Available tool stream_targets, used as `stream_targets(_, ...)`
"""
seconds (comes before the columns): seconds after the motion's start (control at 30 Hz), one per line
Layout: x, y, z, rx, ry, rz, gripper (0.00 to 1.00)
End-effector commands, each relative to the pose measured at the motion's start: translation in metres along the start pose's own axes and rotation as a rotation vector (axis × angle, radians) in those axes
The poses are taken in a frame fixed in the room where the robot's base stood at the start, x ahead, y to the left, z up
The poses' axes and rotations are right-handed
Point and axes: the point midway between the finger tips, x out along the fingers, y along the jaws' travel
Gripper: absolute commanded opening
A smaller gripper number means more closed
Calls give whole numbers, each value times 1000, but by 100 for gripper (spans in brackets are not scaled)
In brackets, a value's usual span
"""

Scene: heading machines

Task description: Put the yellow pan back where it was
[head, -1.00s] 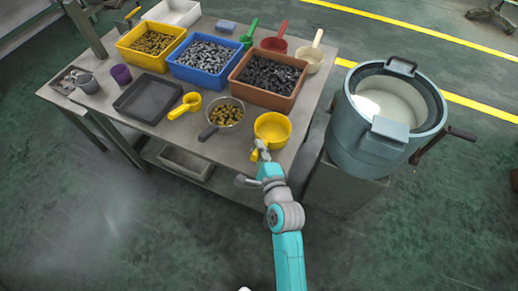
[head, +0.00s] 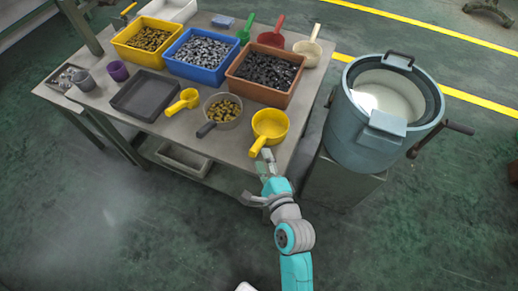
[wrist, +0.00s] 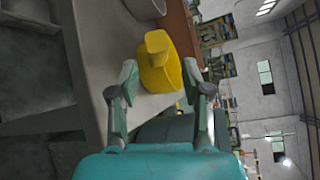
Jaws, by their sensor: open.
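The yellow pan (head: 270,124) stands upright on the table's front right corner, its handle pointing toward the front edge. My gripper (head: 257,174) is open and empty in front of the handle, at the table's front edge. The fingers look apart from the handle.
A pan of brass parts (head: 223,110) stands left of the yellow pan, and a yellow scoop (head: 186,101) lies farther left. A brown bin (head: 259,94) of dark parts is behind. A blue-grey drum machine (head: 365,150) stands right of the table (head: 240,160).

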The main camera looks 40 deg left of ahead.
Motion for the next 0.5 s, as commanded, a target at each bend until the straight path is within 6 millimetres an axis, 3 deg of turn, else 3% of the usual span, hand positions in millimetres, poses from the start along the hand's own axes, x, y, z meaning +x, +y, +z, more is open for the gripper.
stream_targets(0.2, -37, 0, 0, 2, 1, 1, 48)
stream_targets(0.5, -55, 0, 0, 1, 0, 0, 48)
